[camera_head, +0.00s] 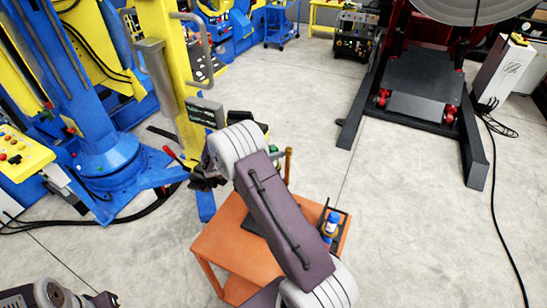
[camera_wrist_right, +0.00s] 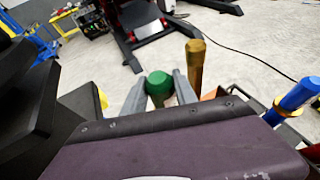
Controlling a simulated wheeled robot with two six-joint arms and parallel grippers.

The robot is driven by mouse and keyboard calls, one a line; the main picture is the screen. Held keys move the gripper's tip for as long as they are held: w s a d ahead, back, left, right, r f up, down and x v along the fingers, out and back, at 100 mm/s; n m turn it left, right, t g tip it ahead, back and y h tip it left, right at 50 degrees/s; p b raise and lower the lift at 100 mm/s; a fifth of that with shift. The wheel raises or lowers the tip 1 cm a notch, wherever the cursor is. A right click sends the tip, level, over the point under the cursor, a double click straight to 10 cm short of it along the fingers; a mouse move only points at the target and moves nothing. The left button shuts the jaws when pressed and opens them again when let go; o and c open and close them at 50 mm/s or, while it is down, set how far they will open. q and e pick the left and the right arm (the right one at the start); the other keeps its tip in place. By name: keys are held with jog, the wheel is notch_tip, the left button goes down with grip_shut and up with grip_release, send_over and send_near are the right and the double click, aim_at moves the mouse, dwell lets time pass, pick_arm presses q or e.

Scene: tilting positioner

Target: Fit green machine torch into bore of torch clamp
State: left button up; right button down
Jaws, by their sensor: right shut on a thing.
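The green machine torch (camera_wrist_right: 159,87) stands between the two grey fingers of my right gripper (camera_wrist_right: 160,78), which is shut on it. Its rounded green top shows; its lower part is hidden behind the purple housing in front. In the head view a small green bit of the torch (camera_head: 273,149) shows just right of my right arm, which hides the fingers. I cannot make out the torch clamp or its bore for sure; a dark mechanism (camera_head: 205,178) sits near the foot of the yellow post. A grey and black part of my left arm shows at the bottom left; its gripper is not visible.
An orange cart (camera_head: 222,243) stands below my right arm. A brass-coloured rod (camera_wrist_right: 194,66) stands right of the torch. A blue tool (camera_wrist_right: 297,95) sits farther right in a dark holder (camera_head: 345,218). The yellow post (camera_head: 172,75) rises behind; open floor lies right.

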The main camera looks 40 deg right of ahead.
notch_tip(320, 180, down, 3)
jog(key=shift+s+r+p, duration=0.1)
jog(key=shift+r+p, duration=0.05)
jog(key=shift+p, duration=0.45)
jog(key=shift+f, duration=0.45)
jog(key=shift+f, duration=0.15)
jog(key=c, duration=1.3)
grip_release()
jog(key=shift+o, duration=0.2)
jog(key=shift+a, duration=0.1)
